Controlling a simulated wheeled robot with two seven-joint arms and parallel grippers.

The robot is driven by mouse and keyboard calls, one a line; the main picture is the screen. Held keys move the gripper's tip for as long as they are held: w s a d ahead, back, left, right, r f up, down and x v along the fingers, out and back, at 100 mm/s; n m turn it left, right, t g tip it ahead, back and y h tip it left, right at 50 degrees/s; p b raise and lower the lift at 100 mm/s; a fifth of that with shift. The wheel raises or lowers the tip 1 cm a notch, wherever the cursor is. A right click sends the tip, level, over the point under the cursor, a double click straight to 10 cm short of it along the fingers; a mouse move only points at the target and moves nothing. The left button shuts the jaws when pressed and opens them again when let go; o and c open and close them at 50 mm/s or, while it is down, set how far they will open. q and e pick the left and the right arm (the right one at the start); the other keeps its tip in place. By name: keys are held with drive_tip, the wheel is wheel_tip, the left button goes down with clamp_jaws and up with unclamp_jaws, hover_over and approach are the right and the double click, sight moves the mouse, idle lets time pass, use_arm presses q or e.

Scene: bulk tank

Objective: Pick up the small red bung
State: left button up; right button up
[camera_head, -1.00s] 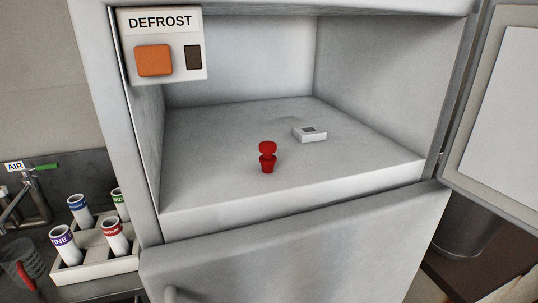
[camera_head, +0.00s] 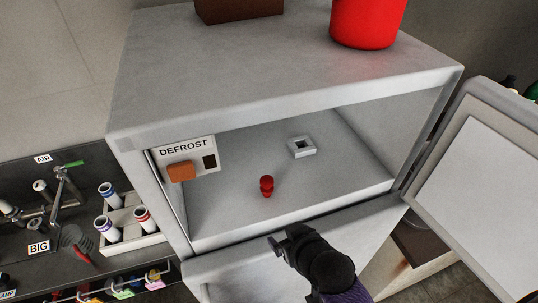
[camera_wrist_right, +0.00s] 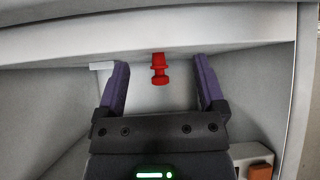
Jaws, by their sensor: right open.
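The small red bung (camera_head: 267,185) stands upright on the floor of the open compartment, near its front edge. In the right wrist view the bung (camera_wrist_right: 159,69) shows beyond the gap between my fingers, untouched. My right gripper (camera_head: 284,241) is in front of the compartment, below and slightly right of the bung in the head view. In its wrist view the right gripper (camera_wrist_right: 160,82) has its two purple fingers wide apart with nothing between them. My left gripper is not in view.
A small white square piece with a dark opening (camera_head: 302,147) sits behind the bung. The DEFROST panel (camera_head: 188,158) is at the compartment's left. An open door (camera_head: 478,190) stands right. A red container (camera_head: 367,20) is on top. A rack of tubes (camera_head: 130,222) stands left.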

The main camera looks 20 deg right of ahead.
sight(264, 180)
drive_tip(key=w+t, duration=0.1)
drive_tip(key=w, duration=0.4)
drive_tip(key=w+t+b, duration=0.1)
drive_tip(key=w, duration=0.4)
drive_tip(key=w+t, duration=0.1)
drive_tip(key=w, duration=0.4)
drive_tip(key=shift+w+a+t+b, duration=0.3)
drive_tip(key=shift+a+t+b, duration=0.05)
drive_tip(key=shift+t, duration=0.05)
drive_tip(key=shift+s, duration=0.1)
drive_tip(key=c, duration=0.3)
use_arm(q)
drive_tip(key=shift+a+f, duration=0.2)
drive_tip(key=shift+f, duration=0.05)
use_arm(e)
clamp_jaws()
